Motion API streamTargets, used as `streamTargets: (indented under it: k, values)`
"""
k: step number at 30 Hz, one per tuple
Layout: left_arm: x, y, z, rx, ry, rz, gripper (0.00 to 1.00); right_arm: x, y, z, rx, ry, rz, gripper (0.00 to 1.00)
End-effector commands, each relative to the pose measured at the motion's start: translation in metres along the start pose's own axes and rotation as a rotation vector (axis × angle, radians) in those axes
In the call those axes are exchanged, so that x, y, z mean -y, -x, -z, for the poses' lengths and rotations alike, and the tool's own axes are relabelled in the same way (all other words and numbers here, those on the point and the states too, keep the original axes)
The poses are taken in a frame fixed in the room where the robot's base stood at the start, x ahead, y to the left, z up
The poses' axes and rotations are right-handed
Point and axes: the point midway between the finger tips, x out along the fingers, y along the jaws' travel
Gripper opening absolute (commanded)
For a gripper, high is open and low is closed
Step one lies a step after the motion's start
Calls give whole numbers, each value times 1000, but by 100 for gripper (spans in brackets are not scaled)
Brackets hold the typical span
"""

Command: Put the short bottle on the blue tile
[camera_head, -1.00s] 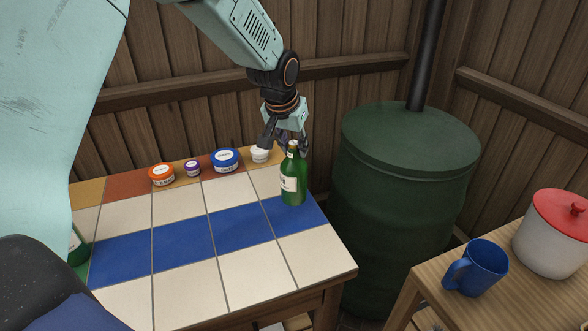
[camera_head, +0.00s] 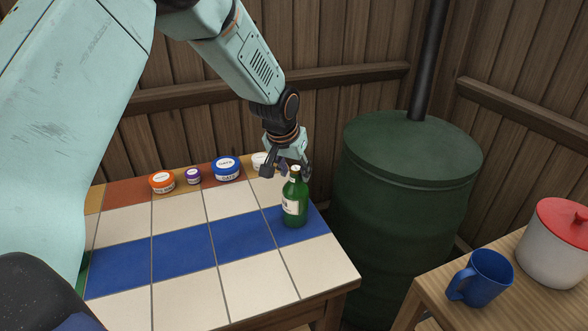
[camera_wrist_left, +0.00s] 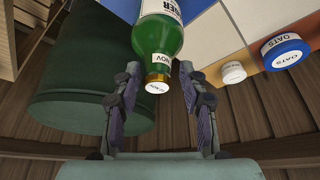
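The short green bottle (camera_head: 295,203), with a cream label and gold cap, stands upright on the right end of the blue tile strip (camera_head: 186,250). In the left wrist view the bottle (camera_wrist_left: 160,38) shows at the top, its cap pointing toward my palm. My left gripper (camera_head: 287,172) hangs at the bottle's neck. Its two fingers (camera_wrist_left: 160,72) are spread, one on each side of the neck, with a visible gap to the cap on both sides. A green sliver (camera_head: 82,272) at the left, mostly hidden by my arm, is a second bottle. My right gripper is not in view.
Jars stand along the table's back: orange (camera_head: 162,183), purple (camera_head: 193,176), blue oats (camera_head: 227,169) and white (camera_head: 259,161). A green barrel (camera_head: 405,210) stands right of the table. A blue mug (camera_head: 485,278) and red-lidded pot (camera_head: 555,245) are on a wooden bench.

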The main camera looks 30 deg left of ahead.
Motion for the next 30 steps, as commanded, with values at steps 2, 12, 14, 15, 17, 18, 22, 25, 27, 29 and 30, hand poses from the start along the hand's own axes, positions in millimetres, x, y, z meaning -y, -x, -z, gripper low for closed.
streamTargets:
  k: [2, 12, 14, 15, 17, 18, 22, 25, 27, 29, 30]
  values:
    - [0, 0, 0, 0, 0, 0, 52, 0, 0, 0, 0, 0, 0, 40]
    - [0, 2, 1, -1, 0, 0, 53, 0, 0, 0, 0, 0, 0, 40]
    - [0, 8, 1, -1, 0, 0, 53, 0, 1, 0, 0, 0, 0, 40]
    - [0, 13, 2, -1, 0, -1, 53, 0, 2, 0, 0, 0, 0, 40]
    - [0, 23, 2, -2, 0, 0, 53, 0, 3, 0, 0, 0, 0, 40]
    - [0, 31, 2, -2, 0, -1, 53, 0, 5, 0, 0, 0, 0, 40]
    - [0, 59, 3, -4, -1, 0, 53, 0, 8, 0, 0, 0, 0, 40]
    - [0, 80, 3, -4, 0, -1, 53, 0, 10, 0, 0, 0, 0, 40]
    - [0, 92, 2, -2, -1, -1, 53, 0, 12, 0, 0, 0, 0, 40]
    - [0, 101, 2, -3, -1, 0, 53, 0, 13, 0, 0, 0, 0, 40]
    - [0, 106, 2, -2, -1, 0, 53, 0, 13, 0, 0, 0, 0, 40]
